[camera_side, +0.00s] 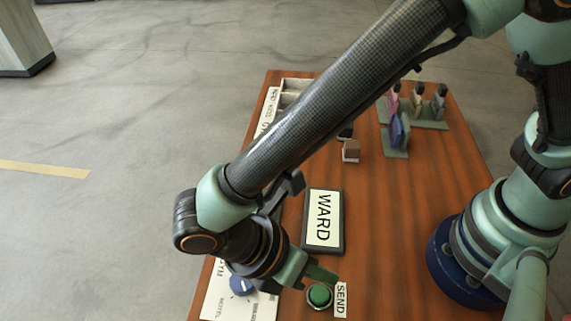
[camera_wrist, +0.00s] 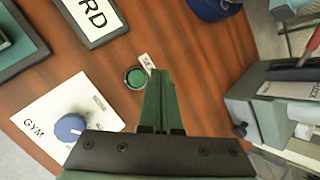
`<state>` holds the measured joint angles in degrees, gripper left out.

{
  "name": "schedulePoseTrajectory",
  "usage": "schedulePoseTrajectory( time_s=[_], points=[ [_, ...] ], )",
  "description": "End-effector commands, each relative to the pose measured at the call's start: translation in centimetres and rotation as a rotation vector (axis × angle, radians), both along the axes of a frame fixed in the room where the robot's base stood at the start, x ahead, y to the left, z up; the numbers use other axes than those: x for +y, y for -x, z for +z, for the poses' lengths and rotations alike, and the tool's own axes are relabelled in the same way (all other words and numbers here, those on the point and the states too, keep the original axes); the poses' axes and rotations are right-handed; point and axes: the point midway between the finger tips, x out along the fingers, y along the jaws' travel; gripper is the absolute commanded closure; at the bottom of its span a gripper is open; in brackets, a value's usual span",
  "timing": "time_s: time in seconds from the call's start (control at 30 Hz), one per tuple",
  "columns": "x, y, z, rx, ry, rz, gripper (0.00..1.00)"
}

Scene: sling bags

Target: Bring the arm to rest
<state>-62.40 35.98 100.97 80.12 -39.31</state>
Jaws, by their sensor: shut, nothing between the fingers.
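My gripper (camera_side: 322,273) is at the lower middle of the side view, low over the near part of the wooden table. Its green fingers are shut together with nothing between them. In the wrist view the shut fingers (camera_wrist: 160,78) point up the picture. A round green button (camera_side: 320,297) with a SEND label (camera_side: 341,299) is close by the fingertips. In the wrist view the button (camera_wrist: 135,78) is just left of the fingers. I cannot tell whether the fingers touch it.
A WARD sign (camera_side: 323,220) lies behind the gripper. A white GYM panel with a blue knob (camera_side: 242,285) is to its left. Small coloured bags (camera_side: 397,130) stand on a grey-green rack (camera_side: 430,123) at the back right. A small brown block (camera_side: 351,151) stands mid-table.

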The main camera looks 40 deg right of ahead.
Motion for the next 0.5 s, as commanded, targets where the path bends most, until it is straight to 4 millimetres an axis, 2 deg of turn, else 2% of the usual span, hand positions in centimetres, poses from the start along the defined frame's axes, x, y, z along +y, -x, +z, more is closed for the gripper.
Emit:
schedulePoseTrajectory(
  time_s=[0.17,0.33,0.5],
  points=[
    [-0.4,-1.0,0.7,-0.026,-0.026,-0.049,1.0],
    [-2.3,-4.8,3.6,-0.14,-0.122,-0.256,1.0],
    [-6.0,-8.9,7.0,-0.3,-0.23,-0.534,1.0]
  ],
)
